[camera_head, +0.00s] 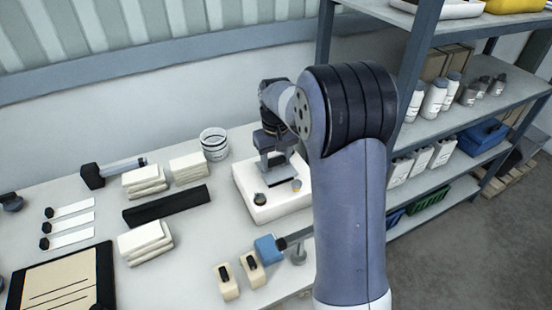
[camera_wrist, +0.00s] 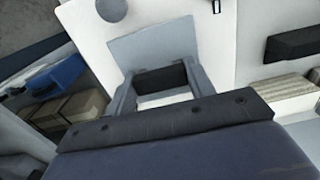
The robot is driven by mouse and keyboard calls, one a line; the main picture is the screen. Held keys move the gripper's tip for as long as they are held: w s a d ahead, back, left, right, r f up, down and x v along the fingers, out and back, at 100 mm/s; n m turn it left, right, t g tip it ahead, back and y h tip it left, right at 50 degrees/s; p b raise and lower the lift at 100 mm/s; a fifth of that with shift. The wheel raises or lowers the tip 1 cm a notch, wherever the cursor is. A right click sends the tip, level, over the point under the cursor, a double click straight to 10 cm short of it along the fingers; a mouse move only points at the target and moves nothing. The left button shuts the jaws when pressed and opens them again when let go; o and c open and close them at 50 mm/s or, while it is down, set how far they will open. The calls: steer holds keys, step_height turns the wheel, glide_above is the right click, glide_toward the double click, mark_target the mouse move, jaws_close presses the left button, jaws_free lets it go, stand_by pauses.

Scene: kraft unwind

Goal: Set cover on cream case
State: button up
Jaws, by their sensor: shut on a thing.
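My gripper (camera_head: 274,148) is over the white, cream-looking case (camera_head: 262,207), which sits at the right part of the table. In the wrist view my gripper (camera_wrist: 163,88) has its two fingers closed around a dark block-like grip (camera_wrist: 160,78). A flat blue-grey plate (camera_wrist: 152,46), which looks like the cover, lies just beyond that grip. The plate (camera_head: 279,166) also shows under my gripper in the head view. I cannot tell whether it touches the case. The case's far side is partly hidden by my arm.
A black bar (camera_head: 167,206) and white folded stacks (camera_head: 145,243) lie left of the case. A blue block (camera_head: 268,249) and two small cream pieces (camera_head: 228,282) lie in front. A loaded shelf rack (camera_head: 468,108) stands at the right.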

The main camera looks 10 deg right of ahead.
steer(key=shift+f, duration=0.9)
stand_by(1.7)
steer(key=o, duration=1.1)
steer(key=shift+c, duration=0.2)
step_height(320, 180, up, 11)
steer(key=shift+f+b, duration=0.1)
steer(key=shift+b, duration=0.45)
steer(key=shift+f, duration=0.1)
step_height(320, 180, down, 11)
steer(key=shift+r+p, duration=0.2)
steer(key=shift+p, duration=0.2)
steer(key=shift+r, duration=0.1)
